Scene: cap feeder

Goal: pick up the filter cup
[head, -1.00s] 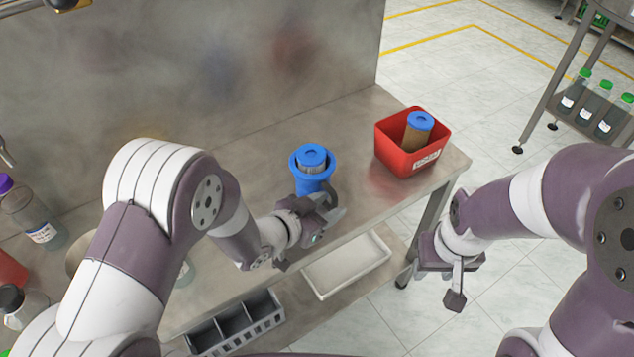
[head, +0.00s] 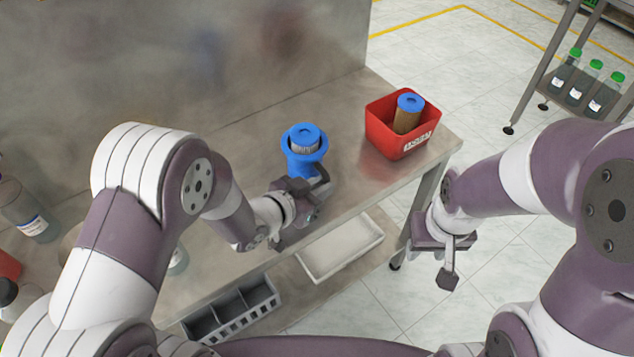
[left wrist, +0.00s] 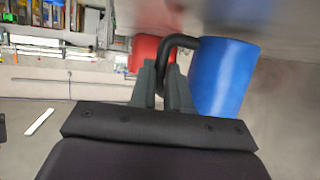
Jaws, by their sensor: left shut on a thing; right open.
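The blue filter cup (head: 302,166) stands upright near the front of the metal table, with a blue-topped filter (head: 305,140) sitting in its mouth. It also shows as a blue body in the left wrist view (left wrist: 222,78), with a black curved handle (left wrist: 180,41). My left gripper (head: 317,190) is in front of the cup and shut on its handle; the wrist view shows the two fingers (left wrist: 166,85) around the handle's lower part. Whether the cup's base touches the table is hard to tell. My right gripper (head: 446,258) is open and empty, beyond the table's right edge.
A red bin (head: 392,144) holding another blue-topped filter (head: 407,114) stands to the cup's right. A white tray (head: 340,247) and a grey divided rack (head: 230,312) are lower, along the front. Bottles (head: 30,212) stand at the far left.

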